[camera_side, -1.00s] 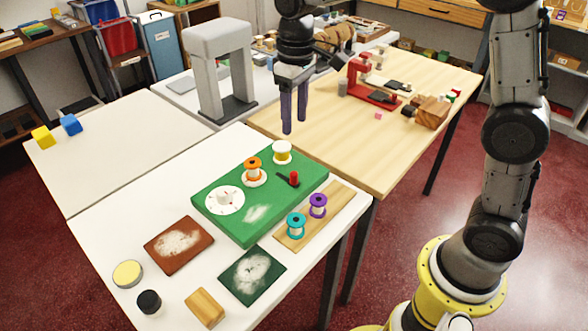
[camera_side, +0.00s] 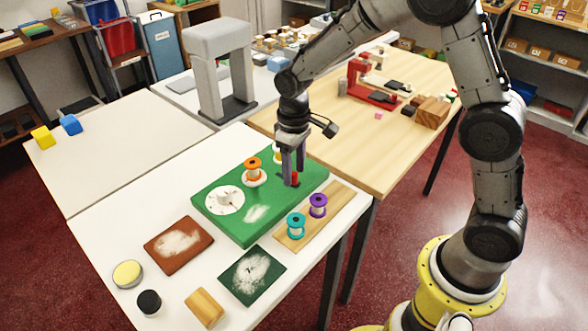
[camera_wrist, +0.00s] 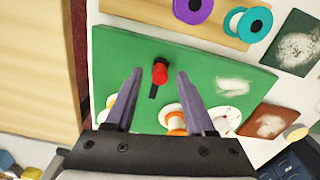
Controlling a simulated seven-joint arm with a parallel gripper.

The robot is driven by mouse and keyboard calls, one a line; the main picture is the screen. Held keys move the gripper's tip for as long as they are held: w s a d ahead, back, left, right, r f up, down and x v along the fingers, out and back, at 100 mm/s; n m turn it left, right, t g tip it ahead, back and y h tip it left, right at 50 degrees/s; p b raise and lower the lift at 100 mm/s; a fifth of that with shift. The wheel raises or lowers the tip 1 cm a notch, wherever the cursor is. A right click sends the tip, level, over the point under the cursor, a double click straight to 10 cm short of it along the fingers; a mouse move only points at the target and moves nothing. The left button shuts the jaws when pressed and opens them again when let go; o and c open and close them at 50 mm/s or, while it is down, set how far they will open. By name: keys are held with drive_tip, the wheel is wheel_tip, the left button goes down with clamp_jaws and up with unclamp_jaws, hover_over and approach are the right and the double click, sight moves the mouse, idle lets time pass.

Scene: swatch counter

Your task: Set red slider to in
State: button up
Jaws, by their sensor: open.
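The red slider (camera_side: 295,178) is a small red knob on a short black slot, set in the green board (camera_side: 235,227). In the wrist view the red slider (camera_wrist: 160,72) sits at one end of the slot (camera_wrist: 153,91), the end toward the spool plank. My gripper (camera_side: 292,184) is open just above the board, its purple fingers by the slider. In the wrist view the gripper (camera_wrist: 156,72) has its fingers on either side of the knob, with gaps and no visible contact. The fingers partly hide the slot in the side view.
Teal (camera_side: 296,225) and purple (camera_side: 318,205) spools stand on a wooden plank (camera_side: 341,200) alongside. Brown (camera_side: 160,256) and dark green (camera_side: 240,286) swatches lie in front.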

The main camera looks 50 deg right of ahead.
drive_tip(key=shift+f, duration=0.25)
clamp_jaws()
idle(1.4)
